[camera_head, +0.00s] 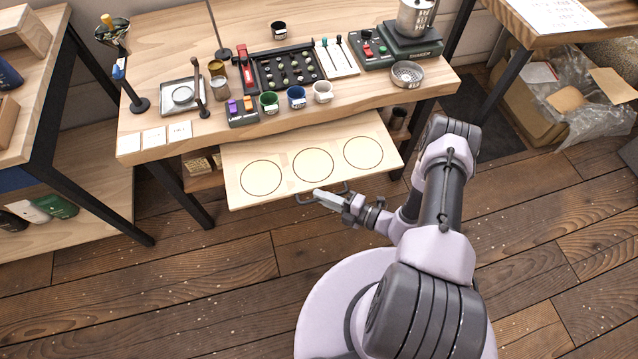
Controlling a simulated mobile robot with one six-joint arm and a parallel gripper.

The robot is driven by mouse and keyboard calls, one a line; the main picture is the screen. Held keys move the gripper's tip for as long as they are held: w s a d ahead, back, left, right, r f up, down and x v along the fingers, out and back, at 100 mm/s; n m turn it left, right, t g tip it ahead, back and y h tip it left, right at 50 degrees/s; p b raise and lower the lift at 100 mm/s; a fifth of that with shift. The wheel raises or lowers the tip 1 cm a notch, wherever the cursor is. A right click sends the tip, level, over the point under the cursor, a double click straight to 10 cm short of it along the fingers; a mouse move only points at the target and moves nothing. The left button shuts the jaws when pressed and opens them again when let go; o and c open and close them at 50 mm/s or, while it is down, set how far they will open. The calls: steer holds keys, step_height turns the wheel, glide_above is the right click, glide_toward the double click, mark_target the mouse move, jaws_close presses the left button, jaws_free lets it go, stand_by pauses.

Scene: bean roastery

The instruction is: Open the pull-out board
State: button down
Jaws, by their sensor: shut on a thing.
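The pull-out board (287,170) is a pale wooden board with three dark circles in a row. It sticks out from under the front edge of the wooden table (225,137), well toward me, and nothing stands on it. A dark handle (305,200) sits at the middle of its front edge. My gripper (322,194) is at this handle, shut on it, with the arm reaching in from the right. The fingers partly hide the handle.
A shelf (75,235) stands at left. A cardboard box (560,105) is at right. The floor before the board is clear.

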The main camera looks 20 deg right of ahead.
steer(key=shift+s, duration=1.15)
steer(key=c, duration=1.5)
jaws_free()
steer(key=p+v, duration=0.3)
steer(key=v, duration=1.4)
steer(key=shift+s, duration=0.2)
steer(key=shift+d, duration=0.1)
